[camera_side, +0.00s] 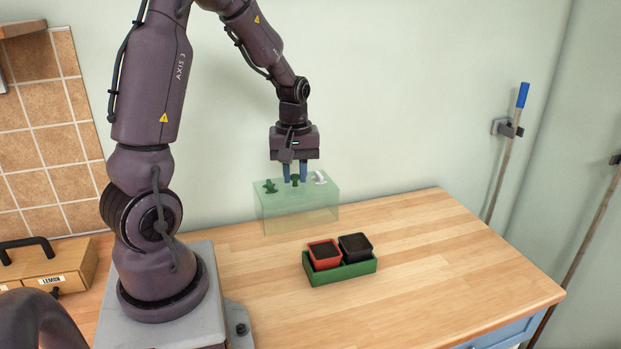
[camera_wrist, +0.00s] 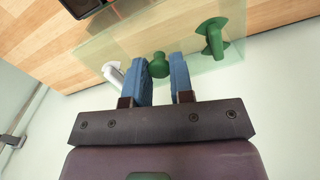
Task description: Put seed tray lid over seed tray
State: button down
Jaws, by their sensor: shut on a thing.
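The seed tray lid (camera_side: 297,212) is a clear, greenish box with a green knob in the middle of its top, a green fitting at one end and a white one at the other. My gripper (camera_side: 295,180) is shut on the knob and holds the lid level in the air, above and a little left of the seed tray. In the wrist view the blue fingers (camera_wrist: 168,80) are at either side of the green knob (camera_wrist: 159,66). The seed tray (camera_side: 345,273) is green and stands on the table, holding a red pot (camera_side: 324,254) and a black pot (camera_side: 355,246).
The wooden table (camera_side: 440,260) is bare right of and in front of the tray. A wooden box (camera_side: 45,270) labelled LEMON stands at the left. A pale wall (camera_side: 420,100) is behind, with a blue-handled pole (camera_side: 505,150) on it at the right.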

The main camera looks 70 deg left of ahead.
aim_at(285, 194)
jog(key=s+d+r, duration=0.1)
jog(key=s+d, duration=0.1)
jog(key=shift+s+d+r, duration=0.2)
jog(key=shift+s+r, duration=0.15)
jog(key=shift+s, duration=0.05)
jog(key=shift+d, duration=0.35)
jog(key=w+d+f, duration=0.1)
jog(key=w+d, duration=0.3)
jog(key=w, duration=0.6)
jog(key=shift+w+f, duration=0.25)
jog(key=shift+f, duration=0.15)
jog(key=shift+d, duration=0.1)
jog(key=shift+f, duration=5.2)
jog(key=shift+f, duration=0.25)
